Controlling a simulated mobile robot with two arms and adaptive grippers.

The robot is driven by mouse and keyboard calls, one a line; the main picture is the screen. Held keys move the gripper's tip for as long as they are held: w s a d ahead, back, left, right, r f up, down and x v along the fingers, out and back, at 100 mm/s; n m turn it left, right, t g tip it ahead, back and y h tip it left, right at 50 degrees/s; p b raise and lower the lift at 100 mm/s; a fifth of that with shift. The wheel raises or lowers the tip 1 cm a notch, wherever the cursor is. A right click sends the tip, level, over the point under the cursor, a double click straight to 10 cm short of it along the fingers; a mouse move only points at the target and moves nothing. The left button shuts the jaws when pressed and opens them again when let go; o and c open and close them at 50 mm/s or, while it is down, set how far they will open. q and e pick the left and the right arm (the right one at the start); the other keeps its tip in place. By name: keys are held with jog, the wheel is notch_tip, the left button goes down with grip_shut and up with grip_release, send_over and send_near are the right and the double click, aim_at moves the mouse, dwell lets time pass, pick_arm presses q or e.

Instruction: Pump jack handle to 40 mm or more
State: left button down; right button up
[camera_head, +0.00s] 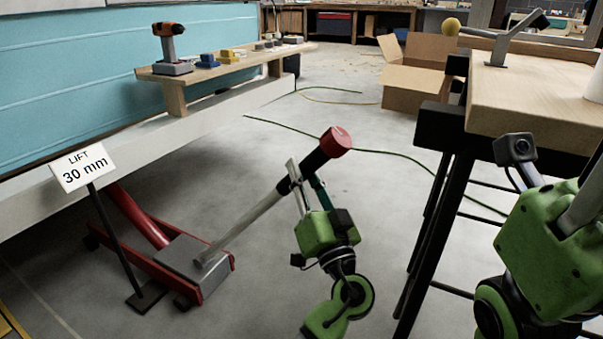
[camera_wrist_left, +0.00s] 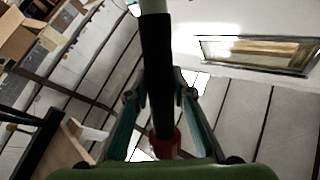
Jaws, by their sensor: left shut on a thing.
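The red floor jack (camera_head: 165,225) stands on the floor below the camper's pale lower edge. Its handle (camera_head: 243,228) slants up to the right, a grey shaft with a black grip and a red end cap (camera_head: 336,142). A sign (camera_head: 82,167) beside the jack reads "LIFT 30 mm". My left gripper (camera_head: 304,181) is shut on the black grip, below the red cap. In the left wrist view the black grip (camera_wrist_left: 157,60) runs between both fingers. My right gripper (camera_head: 587,200) is partly cut off at the right edge; its fingertips are not visible.
A wooden bench (camera_head: 535,98) on black legs stands at the right, close to my right arm. A shelf (camera_head: 227,68) with a drill (camera_head: 170,48) runs along the teal camper. Cardboard boxes (camera_head: 415,72) stand behind. Open floor with a green hose surrounds the handle.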

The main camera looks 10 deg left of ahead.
pick_arm(q)
jog(key=shift+s+d+f+h, duration=0.1)
jog(key=shift+d+f+h, duration=0.25)
jog(key=shift+f, duration=0.2)
jog(key=c, duration=1.9)
grip_release()
jog(key=shift+o, duration=0.9)
jog(key=shift+d, duration=0.15)
jog(key=shift+r, duration=0.2)
jog(key=v, duration=0.7)
jog(key=shift+s+f, duration=0.2)
